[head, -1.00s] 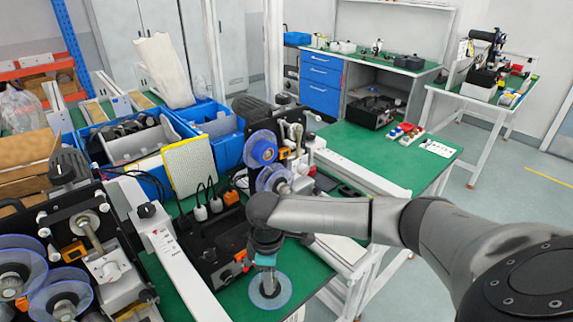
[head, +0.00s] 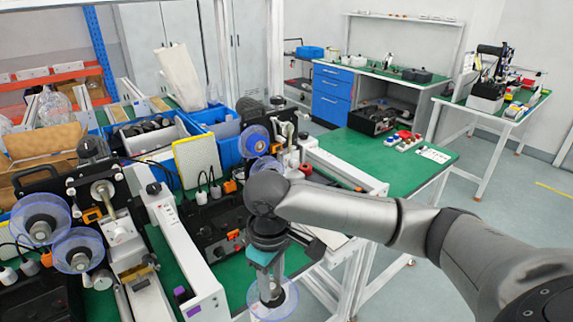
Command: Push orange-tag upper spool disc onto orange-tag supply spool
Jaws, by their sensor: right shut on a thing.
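My right gripper (head: 268,288) points down at the front of the green bench, shut on a clear disc with a bluish rim (head: 287,302), which I take as the upper spool disc. Whether the disc is clear of the bench is hard to tell. On the left coder unit, two clear blue-rimmed spools (head: 40,226) (head: 79,252) sit on hubs, with small orange parts (head: 46,259) nearby. A further coder unit carries a blue spool (head: 256,140) and a clear spool (head: 266,166), partly hidden by my right arm. I cannot tell which spool bears the orange tag. My left gripper is not in view.
A white rail (head: 190,258) and a black control box (head: 218,225) lie left of my right gripper. Blue bins (head: 218,125) and a yellow-edged panel (head: 197,165) stand behind. Bare green bench top (head: 235,278) shows beside the disc.

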